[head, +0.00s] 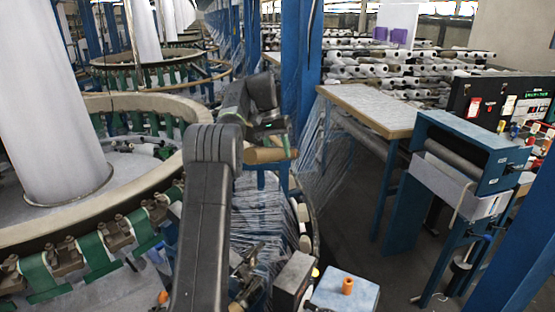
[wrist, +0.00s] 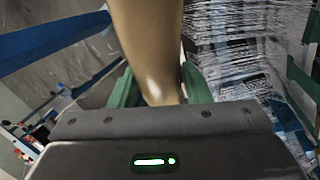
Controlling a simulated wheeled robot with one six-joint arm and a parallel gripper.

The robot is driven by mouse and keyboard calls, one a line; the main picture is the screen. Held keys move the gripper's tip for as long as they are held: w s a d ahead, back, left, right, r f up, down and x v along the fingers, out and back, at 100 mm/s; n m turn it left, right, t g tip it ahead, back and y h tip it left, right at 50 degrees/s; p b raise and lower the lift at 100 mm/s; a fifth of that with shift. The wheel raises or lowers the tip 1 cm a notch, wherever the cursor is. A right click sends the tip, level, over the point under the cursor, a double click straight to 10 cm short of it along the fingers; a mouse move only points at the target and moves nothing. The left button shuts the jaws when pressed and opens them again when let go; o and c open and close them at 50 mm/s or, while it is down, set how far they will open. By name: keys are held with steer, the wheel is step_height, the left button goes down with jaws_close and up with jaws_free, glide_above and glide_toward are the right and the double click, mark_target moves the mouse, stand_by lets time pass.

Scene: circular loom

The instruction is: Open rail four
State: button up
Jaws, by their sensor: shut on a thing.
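A smooth brown rail (wrist: 152,45) runs up the middle of the wrist view, between the green fingers of my gripper (wrist: 160,90). My gripper is shut on it. In the head view my gripper (head: 272,142) is beyond my dark arm, beside the blue post, and a short piece of the brown rail (head: 262,155) shows just under it. The rest of the rail is hidden or out of view there. I see no number on it, so I cannot tell which rail it is.
The loom's ring (head: 110,103) with green straps curves along the left. White threads (head: 262,215) fan out below my gripper. A blue post (head: 300,80) stands close to its right. A table (head: 372,108) and a blue roller stand (head: 470,160) are farther right, with bare floor between.

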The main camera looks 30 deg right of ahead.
steer(key=shift+w+d+r, duration=0.1)
steer(key=shift+w+r, duration=0.25)
steer(key=shift+r, duration=0.15)
steer(key=o, duration=1.4)
steer(key=shift+r, duration=0.1)
